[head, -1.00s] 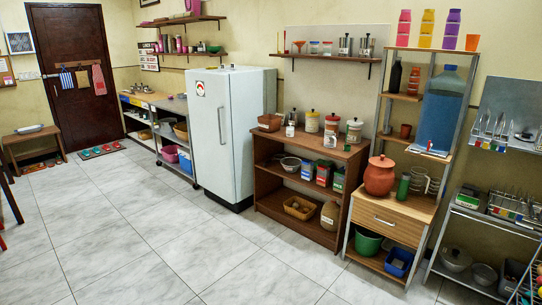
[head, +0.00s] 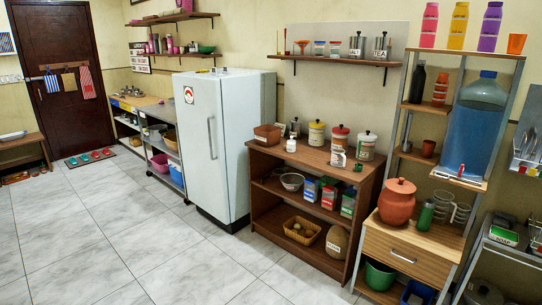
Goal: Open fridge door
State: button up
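A white fridge (head: 198,150) stands against the back wall, left of the centre of the head view. Its door is shut. A vertical metal handle (head: 211,138) sits on the right part of the door front. A small round sticker (head: 188,95) is near the door's top left. My gripper and arm are not in view.
A brown shelf unit (head: 296,172) with jars, boxes and a basket stands right of the fridge. A metal table (head: 166,128) stands left. A rack (head: 400,245) with a clay pot is further right. The tiled floor (head: 120,230) ahead is clear.

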aim_at(198, 100)
jog(key=u, duration=0.1)
jog(key=i, duration=1.05)
jog(key=u, duration=0.35)
jog(key=i, duration=1)
jog(key=u, duration=0.65)
jog(key=i, duration=0.65)
jog(key=u, duration=1.15)
jog(key=i, duration=1.05)
jog(key=u, duration=0.55)
